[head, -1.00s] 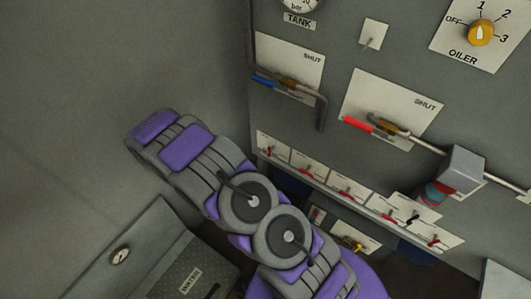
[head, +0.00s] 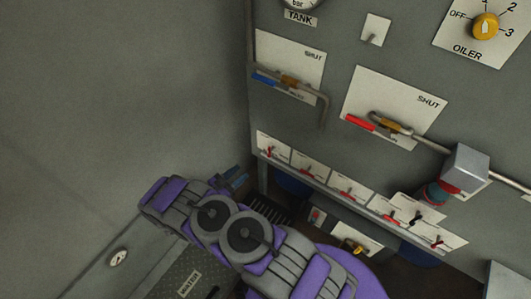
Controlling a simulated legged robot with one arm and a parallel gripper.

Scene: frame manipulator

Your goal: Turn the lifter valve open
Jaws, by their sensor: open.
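Two lever valves are on the panel, each on a white plate marked SHUT. One has a blue handle (head: 265,80) and a bent grey pipe; the other has a red handle (head: 359,121) and a pipe running right. Both handles lie along their pipes. I cannot read which is the lifter valve. A row of small red and black levers (head: 347,195) sits lower, their labels too small to read. My gripper (head: 240,177) seems to show as small bluish prongs behind my purple-grey arm, open and apart from the valves. The rest of it is hidden.
A yellow OILER knob (head: 486,27), a TANK gauge (head: 300,3) and a small switch plate (head: 375,29) are higher up. A grey box (head: 465,168) sticks out at right. Space before the upper valves is clear.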

